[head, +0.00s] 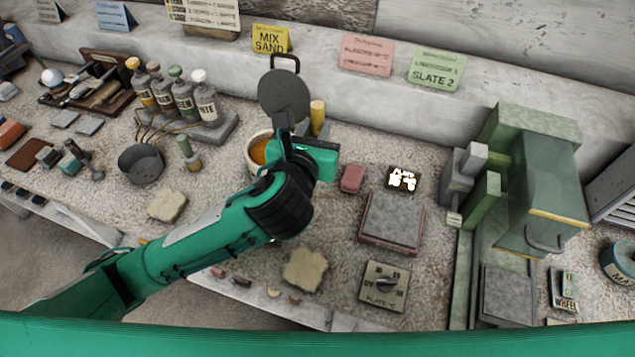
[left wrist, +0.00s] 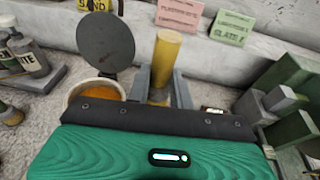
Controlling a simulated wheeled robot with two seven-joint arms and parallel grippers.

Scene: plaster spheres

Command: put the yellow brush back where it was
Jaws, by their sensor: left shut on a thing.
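The yellow brush (head: 317,110) stands roughly upright at the far end of my left arm. In the left wrist view its yellow cylindrical upper part (left wrist: 166,62) rises between the grey fingers. My left gripper (head: 315,131) is shut on it. The brush's lower end is hidden behind the gripper, so I cannot tell whether it touches the bench. A pale bowl with orange contents (head: 259,149) is just left of the gripper; it also shows in the left wrist view (left wrist: 97,88). My right gripper is not in view.
A dark round disc (head: 284,94) rises beside the bowl, close to the gripper. Several bottles (head: 182,98) stand to the left. A pink block (head: 352,178) and a grey slab (head: 391,220) lie to the right. A green machine (head: 540,190) stands further right.

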